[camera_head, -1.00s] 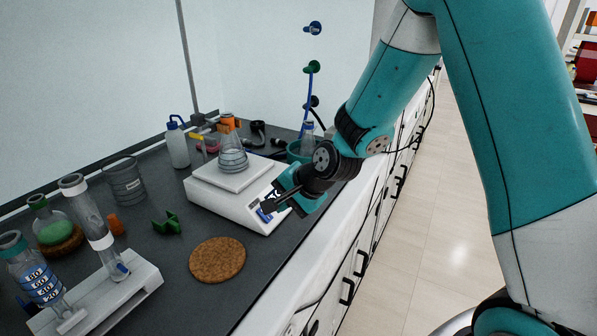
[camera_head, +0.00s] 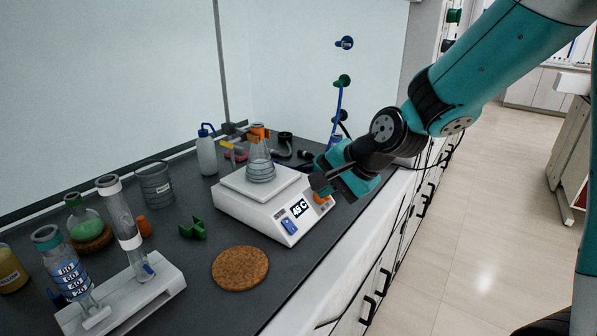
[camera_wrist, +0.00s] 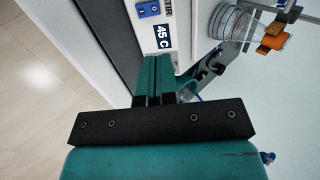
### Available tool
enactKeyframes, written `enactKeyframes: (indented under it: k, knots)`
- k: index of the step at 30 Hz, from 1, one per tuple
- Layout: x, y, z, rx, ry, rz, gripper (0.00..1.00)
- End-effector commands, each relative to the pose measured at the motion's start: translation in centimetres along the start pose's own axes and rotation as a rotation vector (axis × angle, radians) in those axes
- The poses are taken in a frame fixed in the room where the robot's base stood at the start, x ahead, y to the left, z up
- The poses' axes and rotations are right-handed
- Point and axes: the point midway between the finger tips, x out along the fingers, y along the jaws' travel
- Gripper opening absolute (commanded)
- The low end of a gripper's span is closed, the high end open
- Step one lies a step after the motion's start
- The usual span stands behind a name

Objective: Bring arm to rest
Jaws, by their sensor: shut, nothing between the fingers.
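My gripper (camera_head: 319,183) is at the right front corner of the white hotplate (camera_head: 285,218) in the head view, its tips close to the hotplate's front panel. Whether it touches the panel I cannot tell. In the wrist view the teal fingers (camera_wrist: 154,82) lie together with nothing between them. The display on the hotplate reads 45 C. A conical flask (camera_head: 260,165) with clear contents stands on the hotplate's plate, with an orange clamp (camera_head: 258,131) at its neck; the flask also shows in the wrist view (camera_wrist: 236,22).
A cork mat (camera_head: 240,268), a green holder (camera_head: 193,229), a beaker (camera_head: 156,185), a wash bottle (camera_head: 207,154) and a white stand (camera_head: 150,292) with glassware occupy the dark bench. The bench's white front edge runs below my arm. The floor (camera_head: 490,215) to the right is clear.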

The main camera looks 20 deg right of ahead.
Motion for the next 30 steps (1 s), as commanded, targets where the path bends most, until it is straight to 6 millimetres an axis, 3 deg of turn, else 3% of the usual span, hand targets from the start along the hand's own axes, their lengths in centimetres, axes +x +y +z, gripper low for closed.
enactKeyframes:
  k: [5,9,13,15,18,22,30]
  knots:
    - [-0.5,-0.1,1.2,-0.065,-0.024,0.013,0.0]
    - [-3.3,0.4,7.3,-0.411,-0.153,0.075,0.0]
    - [-7.3,2.8,13.9,-0.861,-0.334,0.131,0.0]
    - [-9.4,4.5,16.5,-1.076,-0.428,0.145,0.0]
    - [-11.7,6.6,18.8,-1.303,-0.534,0.153,0.0]
    - [-13.0,7.9,19.8,-1.434,-0.598,0.155,0.0]
    - [-13.0,8.0,19.8,-1.442,-0.604,0.156,0.0]
